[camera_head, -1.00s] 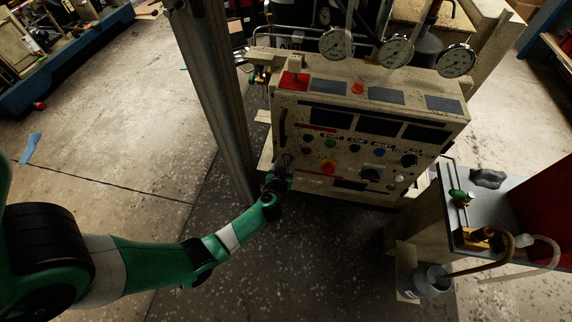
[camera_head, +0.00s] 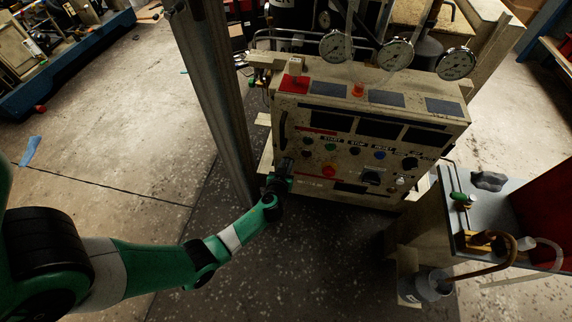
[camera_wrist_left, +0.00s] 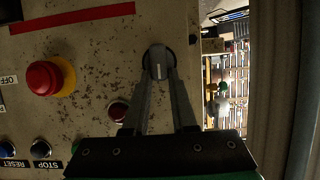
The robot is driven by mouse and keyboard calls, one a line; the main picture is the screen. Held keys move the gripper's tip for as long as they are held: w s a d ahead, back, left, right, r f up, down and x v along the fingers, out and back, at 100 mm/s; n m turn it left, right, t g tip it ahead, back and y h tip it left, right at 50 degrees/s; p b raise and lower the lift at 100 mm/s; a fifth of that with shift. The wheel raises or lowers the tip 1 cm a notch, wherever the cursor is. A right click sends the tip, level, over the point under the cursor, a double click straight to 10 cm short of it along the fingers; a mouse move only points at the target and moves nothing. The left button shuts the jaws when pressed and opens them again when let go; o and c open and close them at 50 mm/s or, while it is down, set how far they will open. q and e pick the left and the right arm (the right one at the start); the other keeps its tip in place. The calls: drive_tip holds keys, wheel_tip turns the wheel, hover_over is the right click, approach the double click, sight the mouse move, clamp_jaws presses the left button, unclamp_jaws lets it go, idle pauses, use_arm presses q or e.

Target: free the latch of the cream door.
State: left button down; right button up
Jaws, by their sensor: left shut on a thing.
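The cream door (camera_head: 310,193) is the worn, upright front of the control cabinet, with buttons, dark windows and a red mushroom button (camera_head: 329,171). Its latch (camera_wrist_left: 158,62) shows in the left wrist view as a dark round fitting with a pale middle piece, near the door's edge. My left gripper (camera_wrist_left: 159,73) has its two fingers closed on that middle piece. In the head view my left gripper (camera_head: 285,167) reaches the lower left of the door and hides the latch there. The door looks closed. My right gripper is not in view.
A metal post (camera_head: 216,105) stands just left of the cabinet, close to my left arm. Gauges (camera_head: 395,53) rise above the cabinet top. A grey-topped bench (camera_head: 485,210) with tools stands at the right. The floor in front is open.

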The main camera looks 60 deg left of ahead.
use_arm(q)
drive_tip(key=shift+w+d+f+m+g+y, duration=0.15)
drive_tip(key=shift+m+g+y, duration=0.25)
drive_tip(key=shift+m, duration=0.4)
drive_tip(key=shift+w+d+f+m+g+y, duration=0.15)
drive_tip(key=shift+m+g+y, duration=0.25)
drive_tip(key=shift+m, duration=0.4)
drive_tip(key=shift+w+d+f+m+g+y, duration=0.15)
drive_tip(key=shift+w+m+g+y, duration=0.2)
drive_tip(key=shift+m, duration=0.45)
drive_tip(key=shift+s+r, duration=0.1)
drive_tip(key=c, duration=0.7)
unclamp_jaws()
drive_tip(key=shift+r, duration=0.15)
